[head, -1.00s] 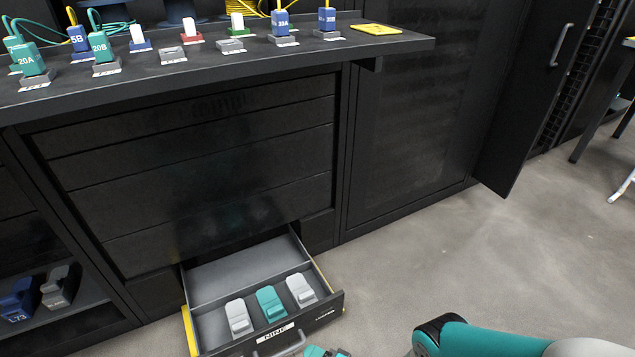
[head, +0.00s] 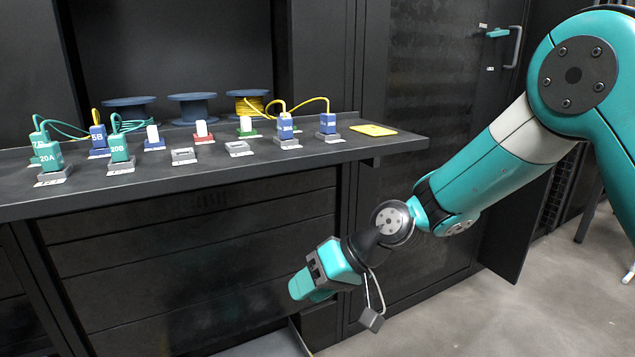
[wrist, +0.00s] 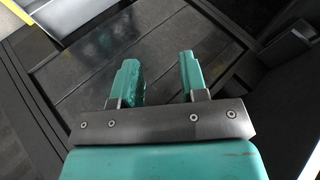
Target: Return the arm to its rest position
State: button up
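My gripper (head: 306,284) is at the end of my teal arm, in front of the drawer fronts and below the worktop edge in the head view. In the wrist view my gripper (wrist: 160,75) shows two teal fingers spread apart with nothing between them. Beyond the fingers lie dark cabinet panels (wrist: 95,75). The arm reaches in from the right of the head view.
The black worktop (head: 300,160) carries connectors in holders, such as 20A (head: 51,160) and 20B (head: 119,152), spools (head: 192,108) and a yellow pad (head: 374,130). An open drawer (head: 265,345) is partly visible below my gripper. Floor (head: 420,325) is clear at the right.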

jog(key=s+d+r+h, duration=0.3)
jog(key=s+d+r, duration=0.2)
jog(key=s+d, duration=0.45)
jog(key=s+d+r+h, duration=0.2)
jog(key=s+d+r, duration=0.35)
jog(key=s, duration=0.65)
notch_tip(320, 180, up, 31)
jog(key=d+p, duration=0.1)
jog(key=p, duration=2.9)
jog(key=shift+s+f+n+p, duration=0.2)
jog(key=shift+s+n+p, duration=0.1)
jog(key=shift+n+p, duration=0.1)
